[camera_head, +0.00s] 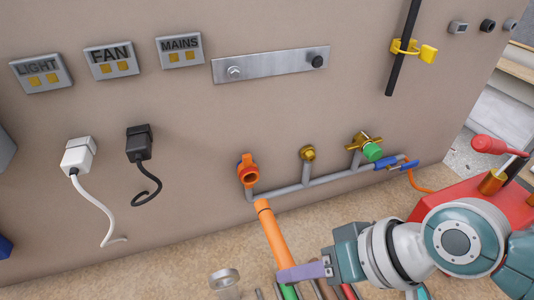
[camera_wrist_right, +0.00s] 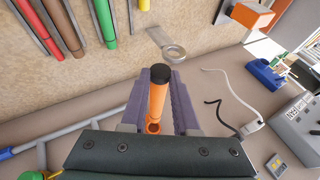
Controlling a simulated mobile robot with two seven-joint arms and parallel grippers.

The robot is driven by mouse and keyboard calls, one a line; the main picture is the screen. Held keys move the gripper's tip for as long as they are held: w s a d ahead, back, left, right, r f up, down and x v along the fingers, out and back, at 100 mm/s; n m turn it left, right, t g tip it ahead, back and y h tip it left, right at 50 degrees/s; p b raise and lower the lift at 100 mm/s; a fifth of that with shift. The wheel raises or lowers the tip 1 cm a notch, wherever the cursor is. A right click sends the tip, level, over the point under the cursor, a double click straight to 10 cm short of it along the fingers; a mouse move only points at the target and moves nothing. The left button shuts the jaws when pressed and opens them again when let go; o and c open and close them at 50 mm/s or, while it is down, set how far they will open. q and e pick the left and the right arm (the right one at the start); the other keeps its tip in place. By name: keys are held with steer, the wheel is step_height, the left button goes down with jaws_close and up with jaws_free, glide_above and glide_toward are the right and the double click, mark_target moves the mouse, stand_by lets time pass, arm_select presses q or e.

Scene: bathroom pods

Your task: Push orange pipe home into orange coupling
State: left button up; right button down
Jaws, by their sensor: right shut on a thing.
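The orange coupling (camera_head: 248,173) sits on the wall at the left end of a grey pipe run. My right gripper (camera_head: 302,271) has purple fingers shut on the orange pipe (camera_head: 273,231) near its lower end. The pipe slants up and left, and its far end is below the coupling in the picture, apart from it. Some orange, likely the coupling (camera_wrist_right: 152,128), shows beyond the pipe. My left gripper is not in view.
Brass fittings (camera_head: 307,153) and a green-capped valve (camera_head: 372,151) stand along the grey pipe run (camera_head: 320,181). White (camera_head: 78,156) and black plugs (camera_head: 139,143) hang cords at left. Several coloured rods (camera_wrist_right: 103,20) lie on the worktop beside a grey ring-ended piece (camera_wrist_right: 172,50).

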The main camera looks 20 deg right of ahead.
mark_target(288, 253)
steer(key=w+b, duration=0.1)
steer(key=w, duration=0.2)
steer(key=shift+w+f, duration=0.1)
steer(key=shift+w, duration=0.2)
steer(key=shift+w+a+b, duration=0.1)
steer(key=shift+w+b, duration=0.4)
steer(key=shift+w, duration=0.2)
steer(key=shift+p, duration=0.45)
stand_by(0.8)
steer(key=shift+w+b, duration=0.35)
steer(key=shift+w, duration=0.1)
steer(key=shift+w+b, duration=0.8)
steer(key=shift+w, duration=0.55)
steer(key=c, duration=0.6)
jaws_free()
